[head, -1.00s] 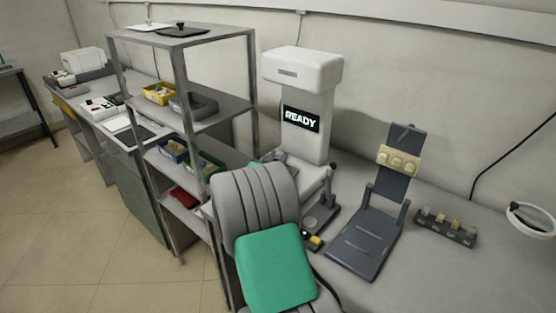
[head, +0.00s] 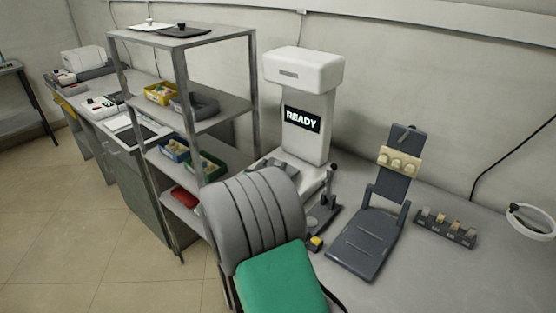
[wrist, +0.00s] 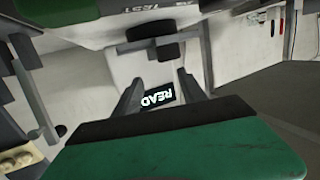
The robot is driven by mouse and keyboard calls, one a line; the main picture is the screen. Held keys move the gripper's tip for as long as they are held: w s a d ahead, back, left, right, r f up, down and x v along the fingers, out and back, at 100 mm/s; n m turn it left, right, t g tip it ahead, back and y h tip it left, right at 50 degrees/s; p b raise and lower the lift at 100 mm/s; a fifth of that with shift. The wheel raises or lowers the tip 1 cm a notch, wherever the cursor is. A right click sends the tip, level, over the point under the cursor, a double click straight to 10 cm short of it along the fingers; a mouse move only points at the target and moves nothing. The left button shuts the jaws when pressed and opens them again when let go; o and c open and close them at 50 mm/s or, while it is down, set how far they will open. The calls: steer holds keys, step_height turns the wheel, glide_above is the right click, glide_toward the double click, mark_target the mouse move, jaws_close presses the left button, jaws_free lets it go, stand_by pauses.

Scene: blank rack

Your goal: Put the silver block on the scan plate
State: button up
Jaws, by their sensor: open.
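I cannot make out the silver block in either view. The white scanner column (head: 306,125) stands on the bench with a lit READY display (head: 302,119). Its pale base (head: 314,177) is partly covered by my arm, and I cannot clearly tell the scan plate on it. In the wrist view, my gripper (wrist: 160,90) is open, with two dark fingers apart and nothing seen between them but the scanner's READY display (wrist: 158,97) beyond. In the head view, my grey and green arm hides most of the gripper area.
A metal rack (head: 252,95) at left holds yellow (head: 160,94), blue (head: 174,150), green (head: 206,166) and red (head: 185,196) bins. Right of the scanner are a dark tilted stand (head: 366,243), a holder with several small pieces (head: 446,229) and a white ring (head: 530,222).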

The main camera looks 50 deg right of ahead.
steer(key=v, duration=0.6)
steer(key=shift+r, duration=0.15)
steer(key=a+f+y, duration=0.1)
steer(key=a+y, duration=0.1)
steer(key=a, duration=0.1)
steer(key=a+f+n+y, duration=0.1)
steer(key=a+f+y, duration=0.1)
steer(key=a, duration=0.1)
steer(key=a+f+n+g+y, duration=0.1)
steer(key=a+f, duration=0.1)
steer(key=a, duration=0.1)
steer(key=shift+s+a+f+y, duration=0.1)
steer(key=shift+s+a+y, duration=0.15)
steer(key=shift+y, duration=0.15)
steer(key=s+a+f+n+g+y, duration=0.1)
steer(key=s+a+n+y, duration=0.3)
steer(key=a, duration=0.8)
steer(key=s+a+f+n+g+y, duration=0.1)
steer(key=s+a+n+g+y, duration=0.2)
steer(key=s+a+n, duration=0.3)
steer(key=s+a+y, duration=0.1)
steer(key=s+a, duration=0.2)
steer(key=a, duration=0.2)
steer(key=shift+a+f+n+y, duration=0.2)
steer(key=shift+a+n+y, duration=0.2)
